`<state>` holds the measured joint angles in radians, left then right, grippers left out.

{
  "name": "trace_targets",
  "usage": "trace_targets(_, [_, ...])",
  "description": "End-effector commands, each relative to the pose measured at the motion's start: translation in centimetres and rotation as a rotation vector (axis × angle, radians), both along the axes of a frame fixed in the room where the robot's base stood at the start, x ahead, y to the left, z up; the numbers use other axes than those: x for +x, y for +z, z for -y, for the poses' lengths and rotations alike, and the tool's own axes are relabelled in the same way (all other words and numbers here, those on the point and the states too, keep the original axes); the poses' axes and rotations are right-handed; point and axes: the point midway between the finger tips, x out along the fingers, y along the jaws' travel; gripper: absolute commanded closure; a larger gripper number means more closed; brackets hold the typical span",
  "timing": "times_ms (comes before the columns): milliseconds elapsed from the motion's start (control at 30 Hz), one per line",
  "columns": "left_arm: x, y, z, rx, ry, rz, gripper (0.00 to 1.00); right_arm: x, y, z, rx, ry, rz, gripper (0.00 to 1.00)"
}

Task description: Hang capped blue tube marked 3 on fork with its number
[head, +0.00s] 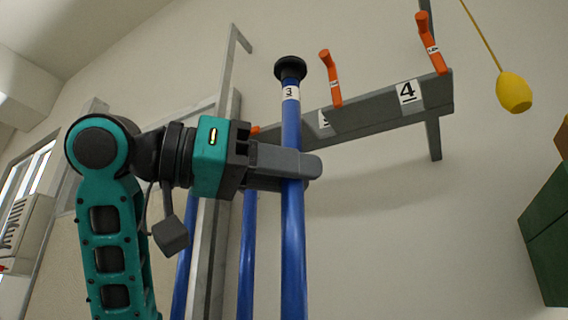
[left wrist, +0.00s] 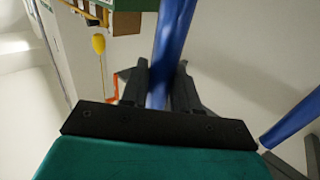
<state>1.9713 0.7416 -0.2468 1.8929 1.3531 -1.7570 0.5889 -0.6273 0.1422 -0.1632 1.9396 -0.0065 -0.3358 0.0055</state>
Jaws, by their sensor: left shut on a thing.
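The blue tube marked 3 (head: 291,125) stands upright in the head view, with a black cap on top and a white label "3" just below it. My left gripper (head: 300,172) is shut around the tube below the label. The tube also shows between the fingers in the left wrist view (left wrist: 165,60). The grey rail (head: 375,113) behind carries orange forks. An orange fork (head: 331,80) rises just right of the tube's cap. My right gripper is not in view.
Other blue tubes (head: 247,255) stand behind, left of the held one, by a grey upright post (head: 222,190). A yellow bulb (head: 514,92) hangs on a cord at right. Green boxes (head: 548,240) are at the right edge. The wall area below the rail is clear.

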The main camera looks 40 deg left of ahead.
Motion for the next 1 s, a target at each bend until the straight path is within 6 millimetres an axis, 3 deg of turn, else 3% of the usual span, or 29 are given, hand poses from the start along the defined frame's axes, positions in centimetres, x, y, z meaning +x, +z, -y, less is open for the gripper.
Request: trace_targets(1000, [7.0, 0.0, -1.7, -0.002, -0.001, -0.001, 1.0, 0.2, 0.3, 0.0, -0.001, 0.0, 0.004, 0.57])
